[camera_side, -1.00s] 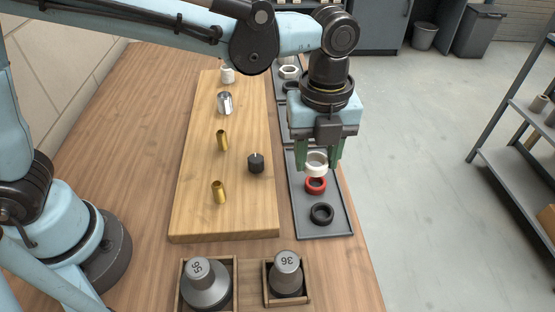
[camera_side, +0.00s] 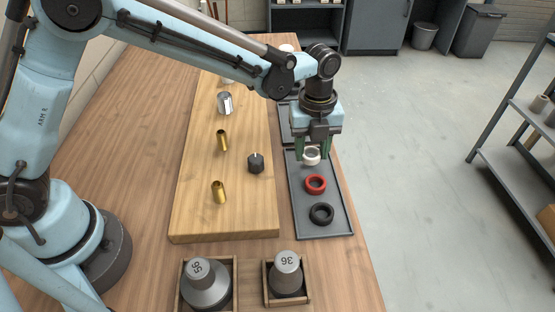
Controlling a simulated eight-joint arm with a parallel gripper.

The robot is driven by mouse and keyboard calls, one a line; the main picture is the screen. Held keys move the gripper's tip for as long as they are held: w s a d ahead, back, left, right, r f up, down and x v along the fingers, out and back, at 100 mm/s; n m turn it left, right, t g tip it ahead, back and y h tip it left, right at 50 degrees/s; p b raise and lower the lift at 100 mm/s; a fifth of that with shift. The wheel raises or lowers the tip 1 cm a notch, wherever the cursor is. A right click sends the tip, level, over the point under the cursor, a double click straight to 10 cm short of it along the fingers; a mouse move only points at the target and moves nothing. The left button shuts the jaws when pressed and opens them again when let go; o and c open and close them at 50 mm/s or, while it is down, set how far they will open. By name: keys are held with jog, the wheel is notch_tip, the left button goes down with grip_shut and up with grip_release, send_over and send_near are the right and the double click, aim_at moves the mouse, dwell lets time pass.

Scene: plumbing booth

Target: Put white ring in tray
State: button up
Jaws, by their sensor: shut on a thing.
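The white ring (camera_side: 311,157) is between the green fingers of my gripper (camera_side: 314,152), which is shut on it. The ring is over or at the far part of the near grey tray (camera_side: 307,226); I cannot tell whether it touches the tray floor. A red ring (camera_side: 316,184) lies in the middle of this tray, and a black ring (camera_side: 321,214) lies at its near end.
A wooden board (camera_side: 245,211) left of the tray holds brass fittings (camera_side: 218,191), a dark cap (camera_side: 256,162) and a silver nut (camera_side: 224,103). Two numbered weights (camera_side: 205,284) (camera_side: 288,274) stand in wooden boxes at the front. Another grey tray (camera_side: 286,124) lies farther back.

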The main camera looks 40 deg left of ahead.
jog(key=shift+f, duration=0.95)
jog(key=o, duration=1)
jog(key=shift+f, duration=0.15)
notch_tip(320, 180, up, 12)
jog(key=s+a+r+n+t, duration=0.3)
jog(key=s+a+r+n, duration=0.25)
jog(key=a+n, duration=0.5)
jog(key=s+a+f+n+t, duration=0.1)
jog(key=s+a+n, duration=0.1)
jog(key=n, duration=0.3)
jog(key=s+a+f+n+t, duration=0.1)
jog(key=s+a+n, duration=0.1)
jog(key=s+n, duration=0.2)
jog(key=s+a+f+n+t, duration=0.2)
jog(key=s+n, duration=0.1)
jog(key=n, duration=0.4)
jog(key=shift+a+f+n, duration=0.1)
jog(key=shift+a+n, duration=0.15)
